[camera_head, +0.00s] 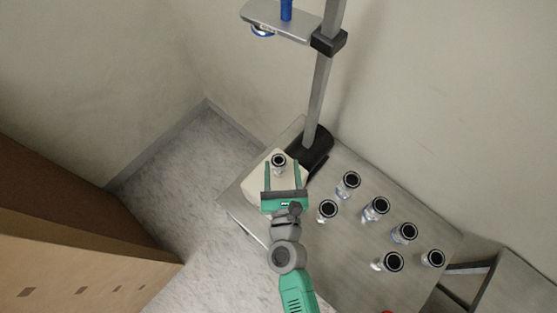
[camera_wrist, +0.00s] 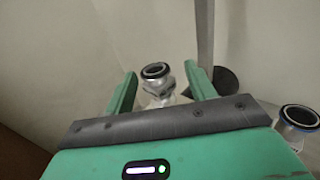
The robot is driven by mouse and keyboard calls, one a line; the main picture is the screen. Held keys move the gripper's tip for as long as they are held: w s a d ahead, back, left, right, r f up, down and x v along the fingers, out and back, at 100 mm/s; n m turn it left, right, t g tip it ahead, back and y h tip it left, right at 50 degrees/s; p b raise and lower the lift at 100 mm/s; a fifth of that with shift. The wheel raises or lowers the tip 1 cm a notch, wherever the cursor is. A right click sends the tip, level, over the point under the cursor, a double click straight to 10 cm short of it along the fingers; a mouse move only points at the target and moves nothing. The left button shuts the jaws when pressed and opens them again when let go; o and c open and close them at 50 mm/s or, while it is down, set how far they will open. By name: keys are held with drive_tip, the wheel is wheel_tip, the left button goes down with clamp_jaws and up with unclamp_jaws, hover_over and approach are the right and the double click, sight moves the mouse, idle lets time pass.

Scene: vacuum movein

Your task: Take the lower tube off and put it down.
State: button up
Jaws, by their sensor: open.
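A clear tube (camera_head: 279,167) with a black-rimmed open top stands over a cream block (camera_head: 256,184) at the foot of the grey stand. My gripper (camera_head: 281,164) is open, with one green finger on each side of this tube. In the wrist view the tube (camera_wrist: 158,90) also shows between the fingertips (camera_wrist: 160,74), nearer the left one, with gaps on both sides. Its lower end is partly hidden by my gripper. Higher up, a blue piece (camera_head: 286,10) stands on the grey plate of the stand, and a blue ring (camera_head: 262,31) shows below the plate.
Several clear, black-rimmed containers (camera_head: 375,209) stand to the right on the grey metal table (camera_head: 345,275). One (camera_wrist: 298,125) is close to my gripper's right in the wrist view. The stand's post (camera_head: 319,95) and black base (camera_head: 312,150) rise just behind. Walls close the back.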

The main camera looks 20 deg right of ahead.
sight(278, 155)
drive_tip(key=x, duration=0.5)
drive_tip(key=shift+w+a, duration=0.1)
drive_tip(key=shift+a, duration=0.25)
drive_tip(key=shift+c, duration=0.2)
drive_tip(key=c, duration=0.9)
drive_tip(key=shift+c, duration=0.2)
drive_tip(key=shift+r, duration=0.15)
